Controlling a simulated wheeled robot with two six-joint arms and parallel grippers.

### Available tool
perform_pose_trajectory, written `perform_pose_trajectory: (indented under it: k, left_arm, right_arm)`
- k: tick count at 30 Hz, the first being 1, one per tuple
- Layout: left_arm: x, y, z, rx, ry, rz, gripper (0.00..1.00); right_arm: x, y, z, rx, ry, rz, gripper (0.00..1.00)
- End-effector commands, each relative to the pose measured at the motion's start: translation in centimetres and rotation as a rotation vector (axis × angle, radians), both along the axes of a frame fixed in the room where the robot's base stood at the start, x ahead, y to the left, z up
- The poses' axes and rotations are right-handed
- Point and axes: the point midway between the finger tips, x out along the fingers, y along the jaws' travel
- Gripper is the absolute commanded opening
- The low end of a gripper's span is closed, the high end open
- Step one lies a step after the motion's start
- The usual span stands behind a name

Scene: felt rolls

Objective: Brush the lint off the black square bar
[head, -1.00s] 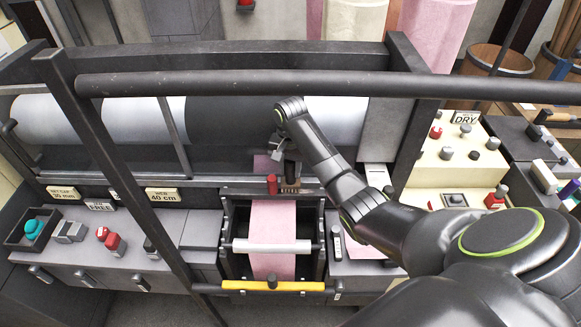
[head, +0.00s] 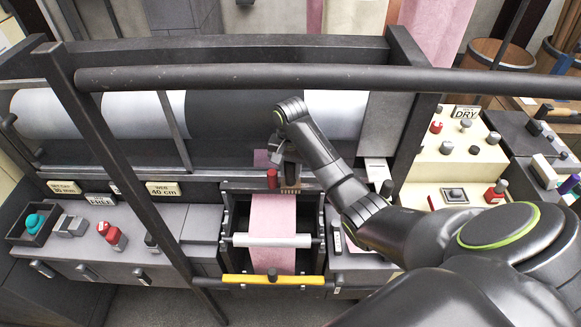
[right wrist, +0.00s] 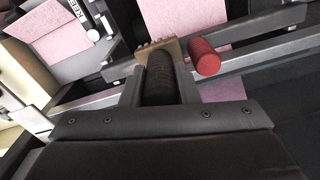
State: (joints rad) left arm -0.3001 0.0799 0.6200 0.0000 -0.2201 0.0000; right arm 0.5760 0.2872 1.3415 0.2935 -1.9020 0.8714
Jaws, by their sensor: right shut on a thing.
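My right gripper (head: 288,160) points down over the middle of the machine, shut on the black handle of a brush (head: 291,186). In the right wrist view the brush's black handle (right wrist: 160,80) sits between the fingers, and its tan bristles (right wrist: 158,48) reach to a dark square-edged bar (right wrist: 262,48). I cannot tell whether the bristles touch it. In the head view this bar (head: 240,187) crosses above the pink felt strip (head: 272,212). No lint can be made out on it. My left gripper is not in view.
A red knob (head: 272,178) stands close left of the brush; it also shows in the right wrist view (right wrist: 206,58). A thick round rail (head: 250,78) crosses in front. A white roller (head: 270,240) and yellow bar (head: 275,280) lie nearer. Control panels flank the strip.

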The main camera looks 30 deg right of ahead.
Motion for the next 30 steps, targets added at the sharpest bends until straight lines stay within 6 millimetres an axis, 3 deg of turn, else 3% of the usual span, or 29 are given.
perform_pose_trajectory:
  k: [18,30]
  left_arm:
    - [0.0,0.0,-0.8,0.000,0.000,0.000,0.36]
    - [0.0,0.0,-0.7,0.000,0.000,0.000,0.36]
  right_arm:
    - [2.1,-1.2,-0.2,-0.001,-0.001,-0.001,0.05]
    - [2.0,-1.2,-0.2,0.000,0.000,0.000,0.05]
